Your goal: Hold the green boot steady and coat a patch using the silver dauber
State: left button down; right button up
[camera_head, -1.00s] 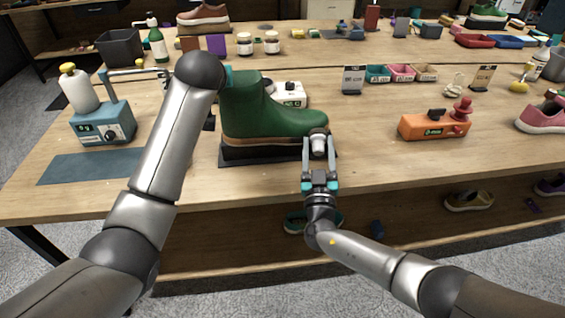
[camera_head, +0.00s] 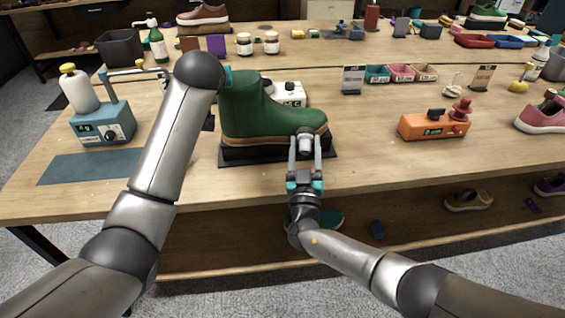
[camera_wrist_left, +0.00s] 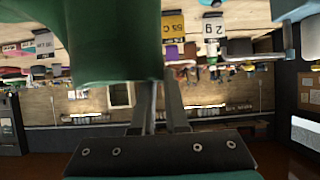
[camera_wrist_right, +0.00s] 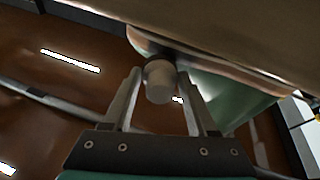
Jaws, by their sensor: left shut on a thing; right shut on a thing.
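The green boot (camera_head: 262,115) stands upright on a dark mat (camera_head: 228,153) at the front of the table, toe to the right. My left gripper (camera_wrist_left: 158,100) is shut on the boot's upper; in the head view my left arm mostly hides it. My right gripper (camera_head: 305,153) is shut on the silver dauber (camera_head: 306,144), a short grey cylinder, in front of the boot's toe. In the right wrist view the dauber (camera_wrist_right: 159,82) is between the fingers, its far end at the boot's sole edge; whether it touches I cannot tell.
A blue-grey device (camera_head: 103,124) with a white bottle stands at the left, beside a blue mat (camera_head: 88,166). An orange box (camera_head: 435,125) and a pink sneaker (camera_head: 545,115) are to the right. The table front between boot and orange box is clear.

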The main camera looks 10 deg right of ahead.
jog(key=shift+w+a+f, duration=0.1)
jog(key=shift+w+a, duration=0.1)
jog(key=shift+a, duration=2.95)
jog(key=shift+w+a, duration=0.15)
jog(key=shift+a, duration=2.95)
jog(key=shift+s+f, duration=0.1)
jog(key=shift+s, duration=2.45)
jog(key=s+d, duration=0.4)
jog(key=d, duration=0.1)
jog(key=shift+s, duration=0.2)
